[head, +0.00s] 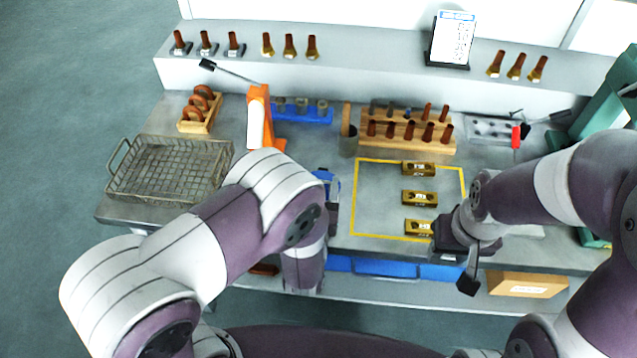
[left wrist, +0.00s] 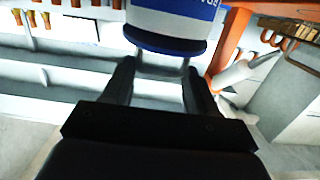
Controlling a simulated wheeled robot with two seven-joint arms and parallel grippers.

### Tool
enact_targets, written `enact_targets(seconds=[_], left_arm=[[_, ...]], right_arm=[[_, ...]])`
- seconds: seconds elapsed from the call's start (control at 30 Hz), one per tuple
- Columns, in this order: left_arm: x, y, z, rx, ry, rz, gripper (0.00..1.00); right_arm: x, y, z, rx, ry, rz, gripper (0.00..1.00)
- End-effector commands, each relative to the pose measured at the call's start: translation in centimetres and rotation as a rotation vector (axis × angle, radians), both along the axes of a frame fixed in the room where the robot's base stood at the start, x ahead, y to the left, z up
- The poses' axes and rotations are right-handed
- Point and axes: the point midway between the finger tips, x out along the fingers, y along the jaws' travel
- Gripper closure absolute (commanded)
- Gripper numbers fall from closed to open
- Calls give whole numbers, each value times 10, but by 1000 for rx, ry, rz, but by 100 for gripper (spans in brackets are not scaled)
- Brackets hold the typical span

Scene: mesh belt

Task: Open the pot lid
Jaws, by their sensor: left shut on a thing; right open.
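A blue and white round pot (head: 326,176) is mostly hidden behind my left arm in the head view. In the left wrist view a white container with a blue rim (left wrist: 168,40) and lettering fills the top. My left gripper (head: 331,192) is beside the pot. In the left wrist view its two dark fingers (left wrist: 158,75) close around a pale part just under the blue rim. I cannot tell whether that part belongs to the lid or the body. My right gripper (head: 458,258) is open and empty at the bench's front edge, away from the pot.
A wire basket (head: 170,170) stands at the left of the bench. An orange stand (head: 260,115), a blue rack (head: 303,112) and a wooden rack (head: 408,130) line the back. Several brass blocks (head: 419,198) lie within or near a yellow outline. A cardboard box (head: 528,285) sits below.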

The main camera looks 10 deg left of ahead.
Motion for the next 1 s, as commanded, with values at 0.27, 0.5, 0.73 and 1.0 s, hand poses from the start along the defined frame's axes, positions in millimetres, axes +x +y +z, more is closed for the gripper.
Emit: enact_targets(seconds=[0.27,0.5,0.73,1.0], left_arm=[[10,2,26,2,206,6,97],[21,2,33,1,370,6,97],[28,2,35,1,474,5,97],[31,2,33,1,523,4,97]], right_arm=[[0,0,58,0,0,0,57],[0,0,87,0,0,0,57],[0,0,102,0,0,0,57],[0,0,107,0,0,0,57]])
